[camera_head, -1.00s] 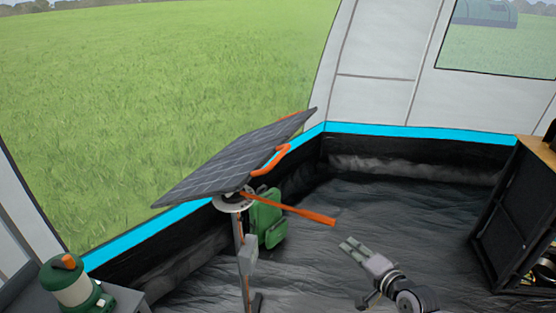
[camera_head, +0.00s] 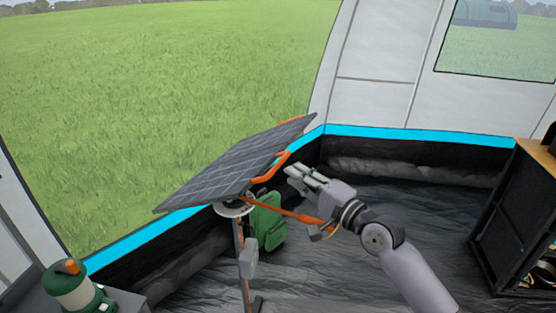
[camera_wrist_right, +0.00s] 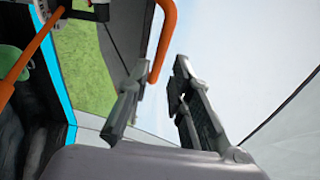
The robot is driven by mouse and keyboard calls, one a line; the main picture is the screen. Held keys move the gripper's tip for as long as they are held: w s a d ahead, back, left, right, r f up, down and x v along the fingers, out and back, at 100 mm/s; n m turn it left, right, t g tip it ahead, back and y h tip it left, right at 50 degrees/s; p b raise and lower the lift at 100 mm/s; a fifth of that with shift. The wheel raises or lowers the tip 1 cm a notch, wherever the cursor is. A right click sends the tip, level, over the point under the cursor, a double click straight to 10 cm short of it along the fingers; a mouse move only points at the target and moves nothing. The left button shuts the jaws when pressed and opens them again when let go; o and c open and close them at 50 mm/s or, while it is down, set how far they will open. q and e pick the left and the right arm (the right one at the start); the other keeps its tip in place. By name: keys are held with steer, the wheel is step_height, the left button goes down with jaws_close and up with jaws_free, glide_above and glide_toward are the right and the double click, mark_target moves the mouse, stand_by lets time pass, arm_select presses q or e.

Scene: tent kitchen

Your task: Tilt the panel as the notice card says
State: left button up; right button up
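The dark solar panel (camera_head: 232,162) sits tilted on a stand, its right end higher in the head view. A bent orange handle (camera_head: 274,170) runs along its near edge; it also shows in the right wrist view (camera_wrist_right: 165,40). A straight orange lever (camera_head: 290,214) extends right from the mount (camera_head: 234,208). My right gripper (camera_head: 290,176) is beside the handle, its fingers apart. In the wrist view my right gripper (camera_wrist_right: 158,78) has the handle's end near its fingertips; contact is unclear. My left gripper is not in view. No notice card is visible.
A green bag (camera_head: 267,222) stands behind the lever. A green and white lantern (camera_head: 75,288) sits on a grey surface at lower left. A black shelf with a wooden top (camera_head: 537,153) stands at the right. The dark floor between is open.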

mark_target(278, 162)
steer(key=x, duration=0.7)
steer(key=shift+w+p, duration=0.15)
steer(key=shift+p, duration=0.2)
steer(key=shift+c, duration=0.2)
jaws_close()
